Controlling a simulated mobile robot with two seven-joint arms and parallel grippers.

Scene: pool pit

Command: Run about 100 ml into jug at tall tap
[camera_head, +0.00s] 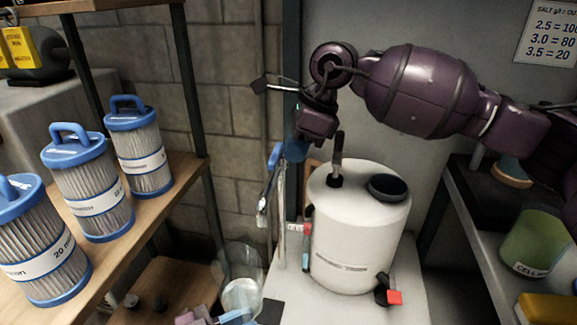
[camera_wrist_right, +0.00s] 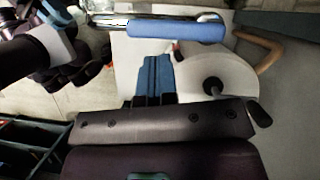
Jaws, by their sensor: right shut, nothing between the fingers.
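The tall tap (camera_head: 281,215) is a chrome pipe with a blue lever (camera_head: 275,155) on top and a spout on its left. The lever also shows in the right wrist view (camera_wrist_right: 178,31). My right gripper (camera_head: 296,149) has its blue fingers shut and empty, close beside the lever; I cannot tell whether they touch it. The fingers also show in the right wrist view (camera_wrist_right: 155,78). The clear jug (camera_head: 242,265) is low, below and slightly left of the spout. Its base looks pale; the water level is unclear. My left gripper (camera_head: 232,317) shows only partly at the bottom edge, near the jug.
A white tank (camera_head: 350,235) with a dark cap stands right of the tap. Blue-capped filter cartridges (camera_head: 88,185) stand on the wooden shelf at left.

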